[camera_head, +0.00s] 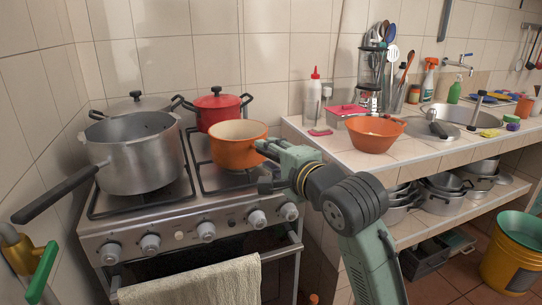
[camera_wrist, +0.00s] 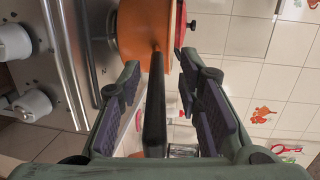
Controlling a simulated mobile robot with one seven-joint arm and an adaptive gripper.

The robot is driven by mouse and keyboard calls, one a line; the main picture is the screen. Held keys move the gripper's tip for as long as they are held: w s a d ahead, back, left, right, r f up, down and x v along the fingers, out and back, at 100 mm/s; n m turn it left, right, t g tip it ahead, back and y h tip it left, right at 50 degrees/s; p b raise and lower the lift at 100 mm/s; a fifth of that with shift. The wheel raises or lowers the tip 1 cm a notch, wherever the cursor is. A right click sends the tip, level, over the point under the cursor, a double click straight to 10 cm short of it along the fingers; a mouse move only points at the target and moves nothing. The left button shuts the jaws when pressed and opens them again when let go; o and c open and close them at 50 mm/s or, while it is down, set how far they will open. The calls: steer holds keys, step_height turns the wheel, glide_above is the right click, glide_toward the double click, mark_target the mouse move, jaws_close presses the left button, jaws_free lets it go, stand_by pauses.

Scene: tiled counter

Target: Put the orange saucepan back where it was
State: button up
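The orange saucepan (camera_head: 238,155) sits on the right side of the stove (camera_head: 165,226), in front of the red pot. It also shows at the top of the wrist view (camera_wrist: 140,35). Its dark handle (camera_wrist: 154,105) points back toward my wrist. My gripper (camera_head: 268,165) is at the right of the saucepan, at its handle. In the wrist view, its two padded fingers (camera_wrist: 160,82) are spread on either side of the handle, with gaps on both sides. In the head view, my gripper hides most of the handle.
A large grey pot (camera_head: 135,158) with a long handle fills the stove's left front. A red lidded pot (camera_head: 216,110) and another lidded pot (camera_head: 136,104) stand behind. On the tiled counter (camera_head: 425,150) are an orange bowl (camera_head: 374,135), bottles and utensils. A towel (camera_head: 200,284) hangs below.

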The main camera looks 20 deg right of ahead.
steer(key=shift+f, duration=0.1)
steer(key=shift+f+b, duration=0.2)
steer(key=shift+b, duration=0.25)
steer(key=r+b+v, duration=0.1)
steer(key=b+v, duration=0.1)
steer(key=v, duration=0.9)
steer(key=shift+w+d, duration=0.2)
steer(key=shift+d, duration=0.05)
